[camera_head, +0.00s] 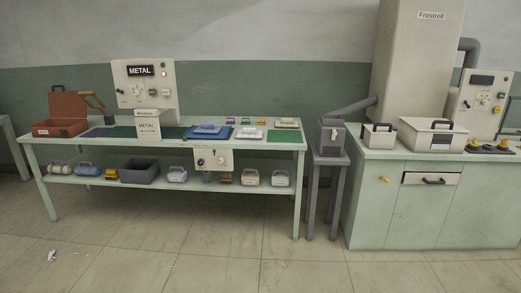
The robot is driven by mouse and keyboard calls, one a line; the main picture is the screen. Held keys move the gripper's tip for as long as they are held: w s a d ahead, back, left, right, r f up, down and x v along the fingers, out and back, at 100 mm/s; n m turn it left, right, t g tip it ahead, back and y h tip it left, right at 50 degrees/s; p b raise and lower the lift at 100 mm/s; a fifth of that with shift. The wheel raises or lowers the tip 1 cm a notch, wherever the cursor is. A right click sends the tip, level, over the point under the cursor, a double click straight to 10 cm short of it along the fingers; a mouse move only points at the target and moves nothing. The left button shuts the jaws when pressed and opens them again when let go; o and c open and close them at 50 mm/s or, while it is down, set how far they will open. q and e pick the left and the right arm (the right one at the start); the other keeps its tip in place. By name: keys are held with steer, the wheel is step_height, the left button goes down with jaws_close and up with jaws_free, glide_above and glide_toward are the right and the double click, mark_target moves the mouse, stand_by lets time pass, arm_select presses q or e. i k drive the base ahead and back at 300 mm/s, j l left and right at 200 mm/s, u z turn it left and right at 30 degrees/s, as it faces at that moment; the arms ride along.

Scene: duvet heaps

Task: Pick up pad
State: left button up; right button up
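No single thing is clearly marked as the pad, and I cannot tell which one it is. Flat pad-like pieces lie on the long workbench (160,145): a green one (280,135) at its right end and a dark green one (122,132) left of the middle. A blue tray-like item (207,130) lies on the bench top, with a white item (249,134) to its right. Neither of my grippers shows in the head view.
An open red-brown toolbox (66,128) and a white METAL box (147,124) stand on the bench. The lower shelf holds a grey bin (139,171) and small items. A grey stand (327,165) and green cabinet (369,200) are at right. The floor in front is mostly clear.

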mark_target(209, 128)
steer(key=i, duration=1.2)
steer(key=i+l+u, duration=0.1)
steer(key=i, duration=1.1)
steer(key=i+l, duration=0.1)
steer(key=i, duration=1.1)
